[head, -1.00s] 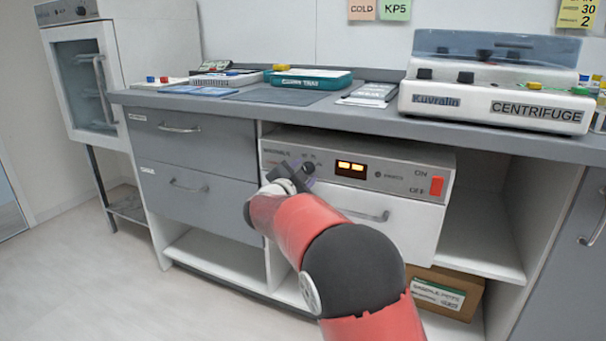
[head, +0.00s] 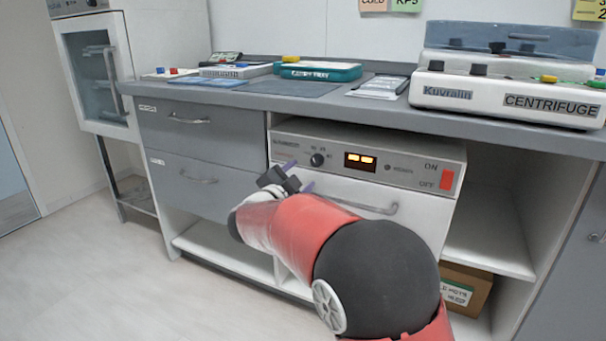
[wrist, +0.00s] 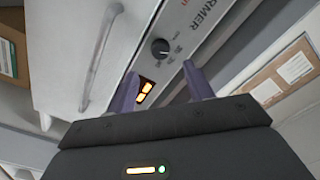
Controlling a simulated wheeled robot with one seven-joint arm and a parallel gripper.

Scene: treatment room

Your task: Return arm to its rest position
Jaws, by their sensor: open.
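My gripper (head: 298,176) is open in the head view, with two purple fingers and nothing between them. It is at the end of my red arm, in front of the left part of the white warmer unit (head: 424,224) under the counter. In the wrist view my gripper (wrist: 160,88) also shows its spread fingers, with the warmer's black knob (wrist: 160,48) and lit display (wrist: 145,91) beyond them. I cannot tell the exact gap between the fingers and the warmer's front.
The grey counter (head: 340,106) holds a teal tray (head: 318,71) and a centrifuge (head: 500,95). Grey drawers (head: 200,190) are left of the warmer, whose bar handle (head: 350,203) sticks out near my arm. A cardboard box (head: 470,292) is on the lower right shelf. The floor at left is clear.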

